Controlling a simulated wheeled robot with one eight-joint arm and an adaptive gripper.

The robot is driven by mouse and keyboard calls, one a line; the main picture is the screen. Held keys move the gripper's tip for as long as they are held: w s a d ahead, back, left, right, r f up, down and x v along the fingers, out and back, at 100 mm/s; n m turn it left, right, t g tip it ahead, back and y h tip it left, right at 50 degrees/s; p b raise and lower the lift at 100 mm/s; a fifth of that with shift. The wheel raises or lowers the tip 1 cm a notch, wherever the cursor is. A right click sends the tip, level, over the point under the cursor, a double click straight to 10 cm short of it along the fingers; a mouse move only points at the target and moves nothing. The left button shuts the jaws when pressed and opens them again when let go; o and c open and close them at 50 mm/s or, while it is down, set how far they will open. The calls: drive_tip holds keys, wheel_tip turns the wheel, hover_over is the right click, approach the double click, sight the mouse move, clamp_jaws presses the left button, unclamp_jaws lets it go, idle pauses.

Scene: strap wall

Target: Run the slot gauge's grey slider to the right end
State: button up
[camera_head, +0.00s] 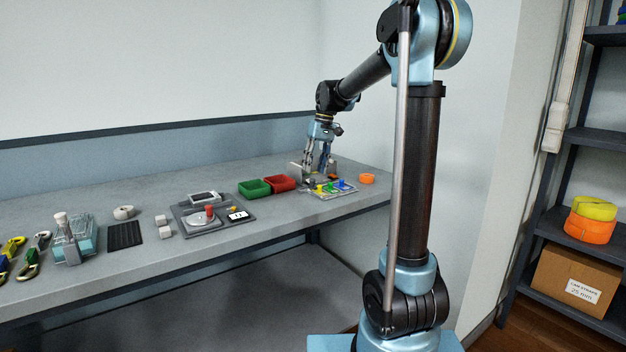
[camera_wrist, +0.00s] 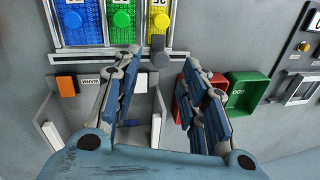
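The slot gauge (camera_wrist: 92,50) is a grey frame at the top left of the wrist view, with blue, green and yellow strips side by side. It also shows near the table's right end in the head view (camera_head: 345,192).
A red bin (camera_wrist: 183,103) lies close beside my right finger, with a green bin (camera_wrist: 246,92) beyond it. A grey holder with white uprights (camera_wrist: 155,132) lies below my fingers. An orange item (camera_head: 367,179) stands right of the gauge. A device panel (camera_head: 208,214) lies farther left.

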sight(313, 184)
drive_tip(key=shift+x, duration=2.3)
clamp_jaws()
